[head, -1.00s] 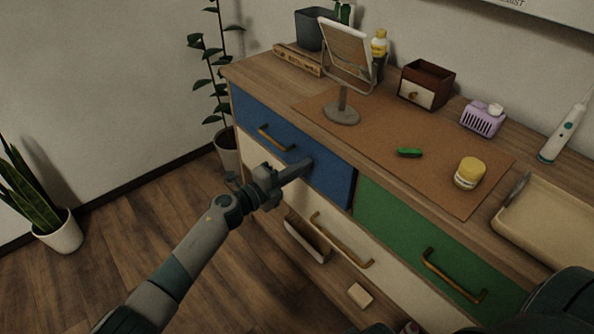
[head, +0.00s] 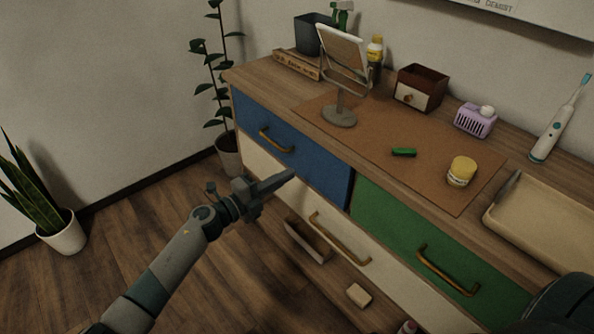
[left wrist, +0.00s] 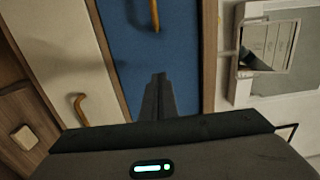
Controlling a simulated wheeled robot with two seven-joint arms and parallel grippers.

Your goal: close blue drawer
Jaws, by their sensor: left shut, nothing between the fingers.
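The blue drawer (head: 300,150) is at the upper left of the wooden dresser, with a brass handle (head: 277,139). Its front looks about level with the dresser's face, beside the green drawer. My left gripper (head: 291,172) is shut and empty, its fingertips pointing toward the blue front, a little away from it. In the left wrist view the blue front (left wrist: 150,65) fills the middle beyond my shut fingers, with the handle (left wrist: 154,15) at the top. My right gripper is not in view; only a dark arm part shows at the lower right.
The green drawer (head: 430,240) and a cream drawer (head: 330,245) are beside and below. A mirror (head: 341,60), a yellow-lidded jar (head: 461,171) and a tray (head: 545,215) stand on top.

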